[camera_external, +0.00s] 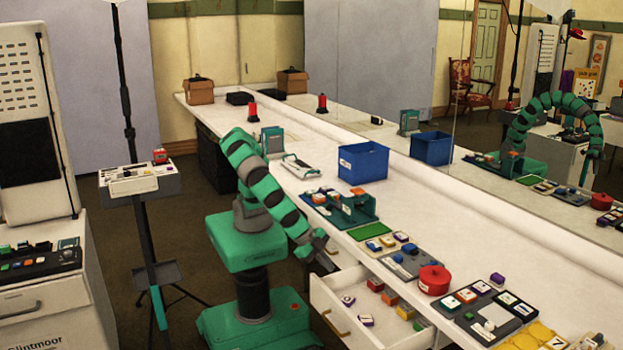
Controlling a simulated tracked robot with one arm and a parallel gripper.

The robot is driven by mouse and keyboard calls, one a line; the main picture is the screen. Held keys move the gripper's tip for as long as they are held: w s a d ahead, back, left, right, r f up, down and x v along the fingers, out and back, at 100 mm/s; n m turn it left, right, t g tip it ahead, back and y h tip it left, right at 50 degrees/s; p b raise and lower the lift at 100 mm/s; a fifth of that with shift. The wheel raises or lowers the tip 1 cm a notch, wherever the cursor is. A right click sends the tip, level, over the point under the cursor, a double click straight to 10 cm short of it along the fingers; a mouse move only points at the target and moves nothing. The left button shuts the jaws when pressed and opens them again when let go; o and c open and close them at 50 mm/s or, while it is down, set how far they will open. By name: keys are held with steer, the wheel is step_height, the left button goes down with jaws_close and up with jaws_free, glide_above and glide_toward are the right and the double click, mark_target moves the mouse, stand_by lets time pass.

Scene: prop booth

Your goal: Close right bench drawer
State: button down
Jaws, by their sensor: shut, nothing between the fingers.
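The right bench drawer (336,314) is pulled out from the front of the white bench (301,178). Several small blocks lie inside it, some orange and some white and purple. Its front panel faces the lower left and carries a handle. My gripper (326,262) is shut and empty. In the picture it shows at the upper left end of the open drawer, close to the bench's front edge. I cannot tell whether it touches the drawer.
A blue bin (363,163), a red round container (434,280) and several trays of small pieces stand on the bench. A mirror behind it reflects the scene. A tripod stand (140,181) and a white console (40,265) are at the left, with bare floor between.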

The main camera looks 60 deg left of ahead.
mark_target(333, 309)
steer(key=s+a+f+m, duration=0.2)
steer(key=s+f, duration=0.5)
steer(key=s, duration=0.3)
steer(key=b+x, duration=0.1)
steer(key=x, duration=0.2)
steer(key=w+b+x, duration=0.1)
steer(key=x, duration=0.3)
steer(key=r+b+x, duration=0.1)
steer(key=b+x, duration=0.1)
steer(key=x, duration=0.2)
steer(key=shift+w, duration=1)
steer(key=shift+r, duration=0.1)
steer(key=shift+w+a, duration=0.1)
steer(key=shift+w, duration=0.45)
steer(key=w+p, duration=0.5)
steer(key=w, duration=1.1)
steer(key=shift+w, duration=0.25)
